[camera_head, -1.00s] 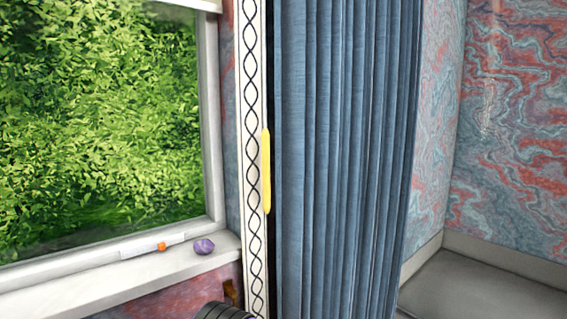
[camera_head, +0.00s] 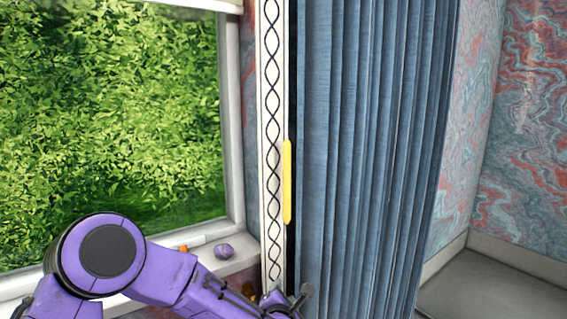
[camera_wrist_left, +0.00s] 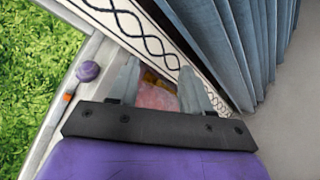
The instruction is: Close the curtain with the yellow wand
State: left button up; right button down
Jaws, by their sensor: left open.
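The blue pleated curtain (camera_head: 370,150) hangs bunched to the right of the window. Its left edge carries a white band (camera_head: 271,120) with a black braided pattern. The yellow wand (camera_head: 287,182) is upright along the right side of this band. My left gripper (camera_head: 287,294) is low by the foot of the band, below the wand and apart from it. In the left wrist view its two fingers (camera_wrist_left: 155,80) are spread and empty, with the band and curtain beyond them. I cannot make out the wand there. My right gripper is not in view.
The window (camera_head: 110,110) looks onto green leaves at left. Its white sill (camera_head: 243,258) holds a purple rounded object (camera_head: 223,251) and a small orange item (camera_head: 183,248). Patterned walls meet at right above a grey surface (camera_head: 490,285).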

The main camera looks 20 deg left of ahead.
pick_arm(q)
jog(key=w+r+n+t, duration=0.25)
jog(key=r+n, duration=0.25)
jog(key=r, duration=0.8)
jog(key=n+y+p, duration=0.2)
jog(key=n, duration=0.4)
send_near(287, 177)
jog(key=shift+t, duration=0.35)
jog(key=p+x, duration=0.1)
jog(key=x, duration=0.2)
jog(key=p+x, duration=0.1)
jog(key=x, duration=0.2)
jog(key=p+x, duration=0.2)
jog(key=x, duration=0.2)
jog(key=shift+a+f, duration=0.1)
jog(key=shift+f, duration=0.2)
jog(key=shift+w+a+f, duration=0.15)
jog(key=shift+w+f, duration=0.05)
jog(key=shift+w, duration=0.35)
grip_shut()
jog(key=shift+a, duration=0.1)
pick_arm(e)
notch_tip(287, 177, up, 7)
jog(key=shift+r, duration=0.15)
